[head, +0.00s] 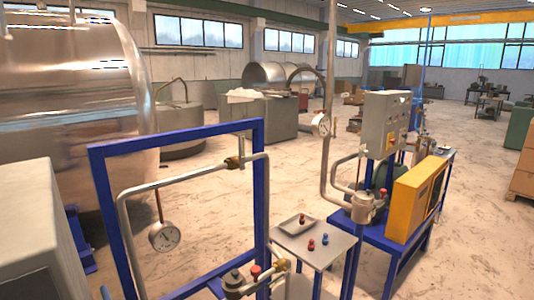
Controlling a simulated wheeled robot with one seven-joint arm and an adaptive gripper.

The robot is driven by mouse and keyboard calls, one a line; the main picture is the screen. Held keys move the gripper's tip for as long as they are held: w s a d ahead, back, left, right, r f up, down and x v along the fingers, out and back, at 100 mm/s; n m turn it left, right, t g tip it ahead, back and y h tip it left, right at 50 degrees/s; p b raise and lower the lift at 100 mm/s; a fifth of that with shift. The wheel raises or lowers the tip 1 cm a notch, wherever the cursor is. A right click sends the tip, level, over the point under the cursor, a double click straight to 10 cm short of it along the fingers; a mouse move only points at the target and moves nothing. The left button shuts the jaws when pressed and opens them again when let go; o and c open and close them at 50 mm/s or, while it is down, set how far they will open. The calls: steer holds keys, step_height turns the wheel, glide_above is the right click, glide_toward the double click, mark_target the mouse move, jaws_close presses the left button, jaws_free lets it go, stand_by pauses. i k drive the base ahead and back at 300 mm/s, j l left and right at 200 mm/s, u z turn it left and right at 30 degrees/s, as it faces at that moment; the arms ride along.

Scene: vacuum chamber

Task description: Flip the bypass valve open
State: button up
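A blue frame (97,185) in the foreground carries grey piping (165,184). A brass fitting (234,162), perhaps a valve, sits on the pipe near the frame's right post. Lower down, a valve cluster (235,281) with a dark top and brass parts has a red knob (256,271) beside it. I cannot tell which of these is the bypass valve, and no handle position is clear. A round dial gauge (164,236) hangs inside the frame. My gripper is not in view.
A small table (315,262) with a tray (292,224) and small red and blue knobs stands right of the frame. A blue stand (378,232) bears a yellow unit (411,203) and a grey control box (385,120). A large steel tank (75,110) is at left. Open floor lies behind.

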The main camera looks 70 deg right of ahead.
mark_target(241, 137)
steer(key=z, duration=2.05)
